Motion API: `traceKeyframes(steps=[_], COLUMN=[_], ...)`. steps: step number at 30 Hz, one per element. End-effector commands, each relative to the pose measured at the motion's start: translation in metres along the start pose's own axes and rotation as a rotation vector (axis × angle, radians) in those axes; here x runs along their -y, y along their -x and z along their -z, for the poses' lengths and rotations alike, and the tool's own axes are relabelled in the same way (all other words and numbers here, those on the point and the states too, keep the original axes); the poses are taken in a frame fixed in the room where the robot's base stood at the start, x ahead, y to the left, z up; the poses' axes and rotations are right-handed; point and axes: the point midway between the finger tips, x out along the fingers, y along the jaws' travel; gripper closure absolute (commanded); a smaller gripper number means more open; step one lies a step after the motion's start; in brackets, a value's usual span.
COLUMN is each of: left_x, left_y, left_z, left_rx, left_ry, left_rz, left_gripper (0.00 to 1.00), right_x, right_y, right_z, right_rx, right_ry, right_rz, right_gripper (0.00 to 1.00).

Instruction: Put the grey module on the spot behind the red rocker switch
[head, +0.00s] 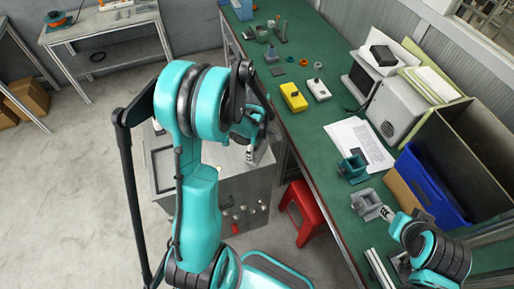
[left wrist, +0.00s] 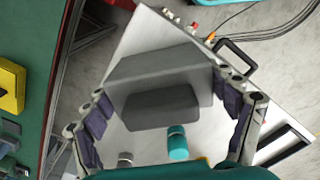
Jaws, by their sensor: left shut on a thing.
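The grey module (left wrist: 150,72), a grey box with a darker raised block on it, is between the fingers of my left gripper (left wrist: 168,112) in the left wrist view. The gripper is shut on it. In the head view my left gripper (head: 254,150) hangs over the grey cabinet (head: 245,185), left of the green bench (head: 320,135), and its arm mostly hides the module. I cannot make out a red rocker switch for certain. My right gripper (head: 386,212) is at the lower right, close to a grey bracket-like block (head: 366,203); its opening is unclear.
A yellow module (head: 293,96) and a white module (head: 319,89) stand on the bench. Small rings and parts lie farther back. Papers (head: 358,140), a teal block (head: 352,168) and a blue bin (head: 428,185) are to the right. A red stool (head: 302,210) stands below.

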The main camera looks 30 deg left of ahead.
Motion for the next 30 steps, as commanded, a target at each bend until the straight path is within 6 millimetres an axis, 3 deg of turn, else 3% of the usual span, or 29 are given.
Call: traceKeyframes(steps=[6,7,9,22,26,30], left_x=[0.000,0.000,0.000,0.000,0.000,0.001], left_y=[-0.004,-0.004,-0.003,0.003,0.024,0.056], left_z=[0.000,0.000,0.000,0.000,0.000,0.000], left_rx=[0.000,0.000,0.000,0.000,0.000,0.000], left_ry=[0.000,0.000,0.000,0.000,0.000,0.000], left_rz=[0.000,0.000,0.000,0.000,0.000,0.000], left_gripper=[0.56,0.12,0.00,0.00,0.00,0.00], right_x=[0.000,0.000,0.000,0.000,0.000,0.000], right_y=[-0.003,-0.004,-0.003,0.002,0.005,0.011], right_z=[-0.003,-0.003,-0.002,0.002,0.004,0.008], right_rx=[0.000,0.000,0.000,0.000,0.000,0.000], right_ry=[0.000,0.000,0.000,0.000,0.000,0.000], right_rz=[0.000,0.000,0.000,0.000,0.000,0.000], right_gripper=[0.60,0.60,0.60,0.60,0.60,0.60])
